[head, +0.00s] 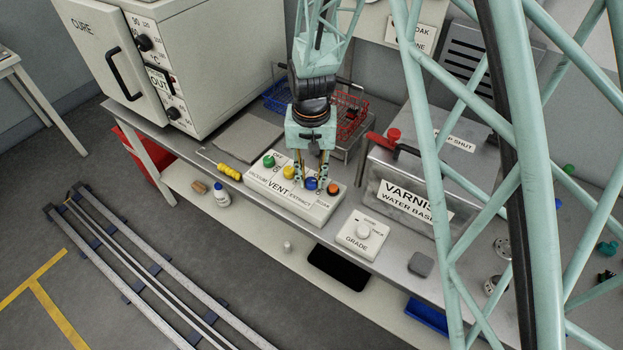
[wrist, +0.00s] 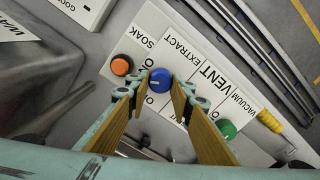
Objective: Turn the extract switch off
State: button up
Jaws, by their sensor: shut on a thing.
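The white switch panel (head: 262,180) lies on the bench with a row of coloured knobs. The blue extract knob (wrist: 160,79) sits by the EXTRACT label, and it also shows in the head view (head: 311,184). A short pale mark on it points toward the left in the wrist view. My gripper (head: 310,187) points down over the panel, its fingers shut on the blue knob from both sides, as the wrist view (wrist: 161,84) shows. The orange soak knob (wrist: 122,65) is just beside one finger. The green knob (wrist: 226,130) is farther off. The yellow knob (head: 289,172) is hidden in the wrist view.
A GRADE dial box (head: 362,235) stands right of the panel. The metal varnish tank (head: 408,195) with a red-handled lid is behind it. The cure oven (head: 185,60) stands at the back left.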

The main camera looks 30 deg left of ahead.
aim_at(310, 180)
jog(key=n+b, duration=0.1)
jog(key=n, duration=1)
jog(key=shift+s+a+n+b, duration=0.1)
jog(key=shift+s+n+b, duration=0.05)
jog(key=shift+n+b, duration=0.2)
dwell(0.4)
jog(key=o, duration=0.9)
jog(key=shift+r, duration=0.15)
jog(key=shift+r, duration=5.9)
